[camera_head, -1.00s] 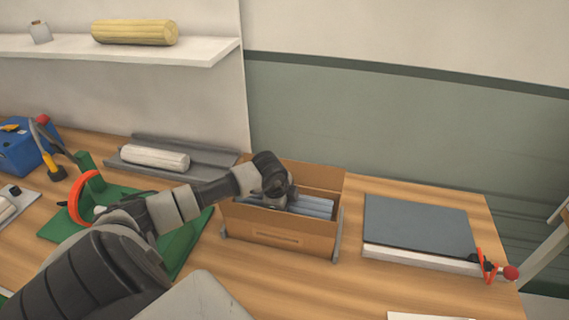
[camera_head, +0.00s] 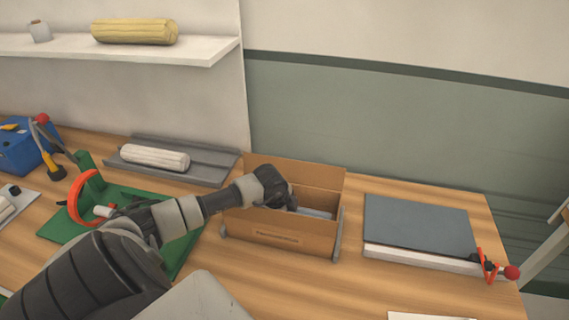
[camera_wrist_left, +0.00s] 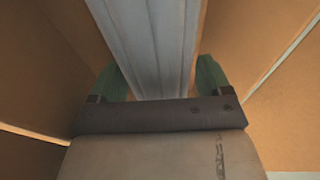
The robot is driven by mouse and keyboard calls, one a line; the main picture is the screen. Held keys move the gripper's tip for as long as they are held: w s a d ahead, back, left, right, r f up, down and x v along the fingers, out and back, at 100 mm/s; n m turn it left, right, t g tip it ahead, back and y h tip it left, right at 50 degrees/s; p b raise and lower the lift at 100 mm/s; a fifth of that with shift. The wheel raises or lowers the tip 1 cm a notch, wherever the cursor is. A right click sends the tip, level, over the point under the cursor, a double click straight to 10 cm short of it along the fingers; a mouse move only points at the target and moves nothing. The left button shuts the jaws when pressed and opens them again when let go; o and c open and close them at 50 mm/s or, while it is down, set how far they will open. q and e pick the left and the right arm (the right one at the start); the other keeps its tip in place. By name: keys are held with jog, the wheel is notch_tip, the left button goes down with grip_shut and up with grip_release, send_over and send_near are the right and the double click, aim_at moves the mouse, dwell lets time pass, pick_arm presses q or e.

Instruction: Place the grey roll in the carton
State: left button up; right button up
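The carton (camera_head: 280,238) is an open brown box on the wooden table, right of centre in the head view. The grey roll (camera_head: 316,213) lies low inside it, with only part showing above the front wall. In the left wrist view the grey ribbed roll (camera_wrist_left: 155,40) runs between my green fingertips, with brown carton walls on both sides. My left gripper (camera_wrist_left: 162,80) is down in the carton with one finger against each side of the roll. In the head view its fingers are hidden behind the wrist and carton wall. My right gripper is not in view.
A grey tray (camera_head: 215,172) with a white roll (camera_head: 155,158) lies behind left. A green stand (camera_head: 88,172) with an orange ring is left of the carton. A grey flat board (camera_head: 420,225) with a red-knobbed clamp (camera_head: 488,268) lies right. A shelf (camera_head: 150,49) hangs above left.

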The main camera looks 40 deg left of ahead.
pick_arm(q)
jog(key=shift+r, duration=0.15)
jog(key=shift+r+p, duration=0.35)
jog(key=b+v, duration=0.2)
jog(key=v, duration=1)
jog(key=shift+r, duration=0.25)
